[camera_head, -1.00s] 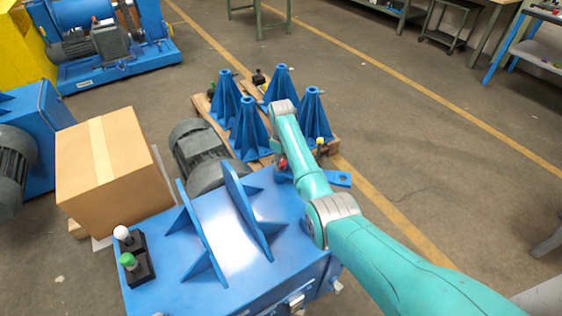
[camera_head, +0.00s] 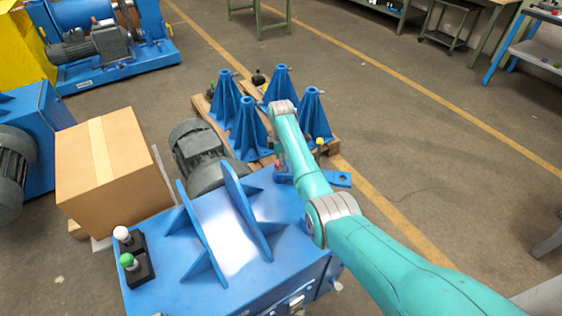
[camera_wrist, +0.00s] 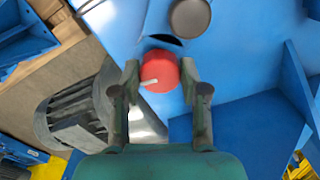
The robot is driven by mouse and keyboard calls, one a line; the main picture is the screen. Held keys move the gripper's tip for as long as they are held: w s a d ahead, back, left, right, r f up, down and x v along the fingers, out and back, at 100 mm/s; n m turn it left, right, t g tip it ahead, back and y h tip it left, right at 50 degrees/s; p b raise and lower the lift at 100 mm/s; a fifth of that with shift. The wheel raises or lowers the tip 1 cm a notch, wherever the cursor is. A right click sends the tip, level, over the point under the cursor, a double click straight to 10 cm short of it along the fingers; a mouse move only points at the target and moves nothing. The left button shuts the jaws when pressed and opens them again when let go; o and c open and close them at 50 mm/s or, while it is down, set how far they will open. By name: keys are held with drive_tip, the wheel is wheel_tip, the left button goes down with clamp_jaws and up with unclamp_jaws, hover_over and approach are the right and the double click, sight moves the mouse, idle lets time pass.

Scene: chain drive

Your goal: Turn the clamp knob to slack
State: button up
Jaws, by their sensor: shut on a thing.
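The red clamp knob (camera_wrist: 158,66) is in the upper middle of the wrist view, on a blue face. A short pale pointer mark on it points left and slightly down. My gripper (camera_wrist: 160,82) has a finger on each side of the knob and is shut on it. In the head view my gripper (camera_head: 280,163) is at the far right end of the blue machine, mostly hidden by my arm. Only a small bit of red shows there.
A dark round knob (camera_wrist: 189,16) and a dark curved slot are close to the red knob. A grey motor (camera_head: 200,155) and blue upright ribs (camera_head: 246,208) are nearby. Blue stands (camera_head: 250,130) on a pallet are behind; a cardboard box (camera_head: 100,170) is at left.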

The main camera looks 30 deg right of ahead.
idle(0.3)
drive_tip(key=o, duration=1.1)
drive_tip(key=shift+o, duration=0.2)
wheel_tip(320, 180, up, 12)
idle(0.4)
